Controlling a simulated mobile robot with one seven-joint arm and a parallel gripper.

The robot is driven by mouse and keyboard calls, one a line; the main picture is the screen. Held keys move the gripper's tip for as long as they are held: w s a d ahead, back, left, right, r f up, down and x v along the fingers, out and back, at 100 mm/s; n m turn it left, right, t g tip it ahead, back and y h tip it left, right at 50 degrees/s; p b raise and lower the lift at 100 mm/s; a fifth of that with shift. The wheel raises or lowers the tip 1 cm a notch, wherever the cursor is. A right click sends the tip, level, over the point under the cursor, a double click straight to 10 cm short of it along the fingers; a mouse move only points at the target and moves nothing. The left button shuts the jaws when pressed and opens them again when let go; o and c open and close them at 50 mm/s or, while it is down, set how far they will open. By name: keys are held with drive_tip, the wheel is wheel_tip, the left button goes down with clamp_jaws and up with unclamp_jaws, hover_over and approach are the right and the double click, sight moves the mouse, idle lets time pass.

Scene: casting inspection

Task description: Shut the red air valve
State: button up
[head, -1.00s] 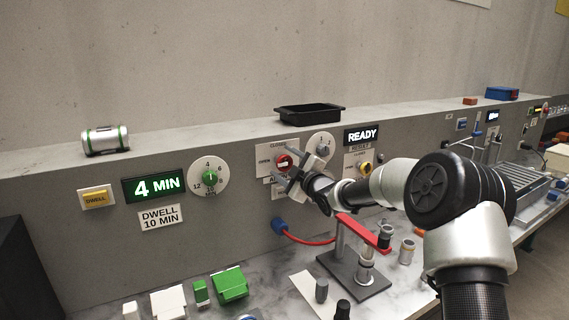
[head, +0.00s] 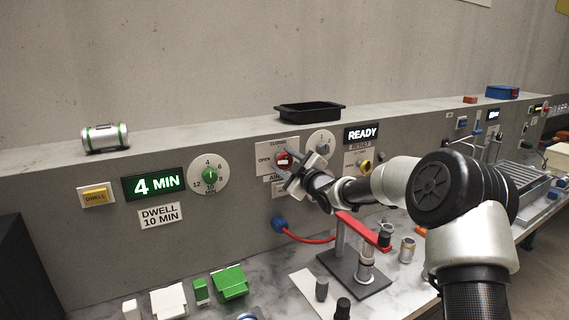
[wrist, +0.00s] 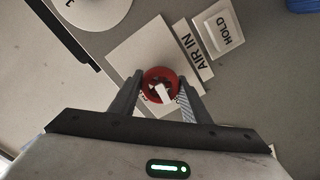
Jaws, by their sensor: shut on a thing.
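The red air valve (head: 282,158) is a round red knob with a white mark, on a pale plate (head: 268,146). The plate reads CLOSED at the top and OPEN at the left. My gripper (head: 291,163) is at the knob in the head view, partly covering the plate's right side. In the wrist view the red knob (wrist: 153,76) sits between the two fingers of my gripper (wrist: 160,87), which are shut on it. The white mark lies about level in the head view. Part of the plate's lettering is hidden behind the fingers.
A round dial (head: 321,143) and a READY display (head: 362,135) are close to the right. A yellow knob (head: 365,167) is beyond my wrist. A red hose (head: 305,238) and red-armed stand (head: 364,229) are below. A black tray (head: 309,112) lies on the ledge above.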

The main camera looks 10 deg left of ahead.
drive_tip(key=m, duration=0.4)
drive_tip(key=shift+m, duration=0.3)
drive_tip(key=m, duration=0.3)
drive_tip(key=shift+m, duration=0.3)
drive_tip(key=m+p, duration=0.1)
drive_tip(key=m, duration=0.3)
drive_tip(key=shift+d, duration=0.1)
drive_tip(key=shift+m, duration=1.9)
drive_tip(key=shift+f+m, duration=0.1)
drive_tip(key=shift+m, duration=0.2)
drive_tip(key=o, duration=1)
drive_tip(key=shift+o, duration=0.2)
